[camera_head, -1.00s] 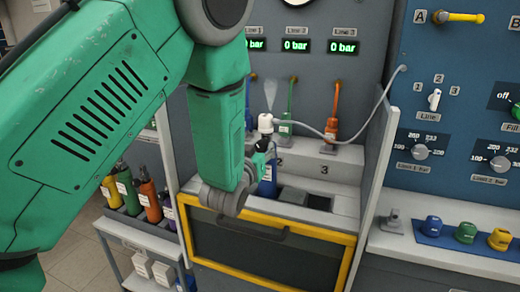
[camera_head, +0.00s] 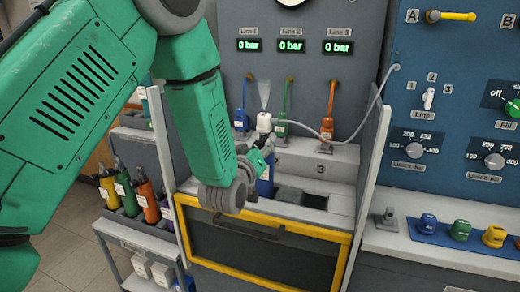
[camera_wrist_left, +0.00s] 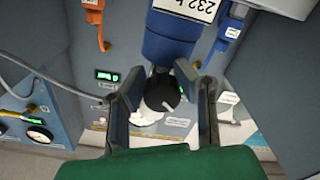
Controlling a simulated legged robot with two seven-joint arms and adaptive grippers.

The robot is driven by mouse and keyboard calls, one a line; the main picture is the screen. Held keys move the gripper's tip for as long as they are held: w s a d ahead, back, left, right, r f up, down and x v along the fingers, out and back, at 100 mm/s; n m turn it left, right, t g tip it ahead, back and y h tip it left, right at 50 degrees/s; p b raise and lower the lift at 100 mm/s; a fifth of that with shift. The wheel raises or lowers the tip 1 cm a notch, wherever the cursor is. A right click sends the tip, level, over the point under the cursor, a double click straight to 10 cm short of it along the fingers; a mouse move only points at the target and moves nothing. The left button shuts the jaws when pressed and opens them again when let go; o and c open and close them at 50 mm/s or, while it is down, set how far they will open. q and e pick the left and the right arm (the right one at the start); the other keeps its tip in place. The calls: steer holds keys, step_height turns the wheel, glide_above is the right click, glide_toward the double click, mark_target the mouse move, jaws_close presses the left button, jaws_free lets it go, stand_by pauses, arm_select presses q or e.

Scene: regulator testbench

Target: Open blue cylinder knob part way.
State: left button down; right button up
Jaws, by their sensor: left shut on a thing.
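The blue cylinder (camera_head: 265,184) stands upright in a slot of the bench, under the white fitting (camera_head: 264,122). In the left wrist view the cylinder (camera_wrist_left: 172,45) shows at the top with a white label. Its black knob (camera_wrist_left: 163,90), with a white mark, sits between the fingers of my left gripper (camera_wrist_left: 160,76). My left gripper (camera_head: 264,148) is shut on the knob, reaching the cylinder's top from the left. The fingertips are small and partly hidden in the head view. My right gripper is in neither view.
A pale cone of vapour (camera_head: 264,95) rises above the white fitting. Three displays read 0 bar (camera_head: 291,46). A yellow-framed door (camera_head: 270,250) lies below. Several coloured cylinders (camera_head: 146,196) stand in a rack at left. A grey side wall (camera_head: 368,150) bounds the right.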

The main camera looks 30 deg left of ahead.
arm_select(q)
steer(key=c, duration=1.3)
jaws_free()
steer(key=shift+a+r, duration=0.1)
steer(key=shift+r, duration=0.05)
steer(key=shift+o, duration=0.5)
steer(key=shift+s+a+f, duration=0.1)
steer(key=shift+a+f, duration=0.15)
steer(key=shift+a, duration=0.1)
steer(key=v, duration=0.7)
steer(key=shift+s, duration=0.2)
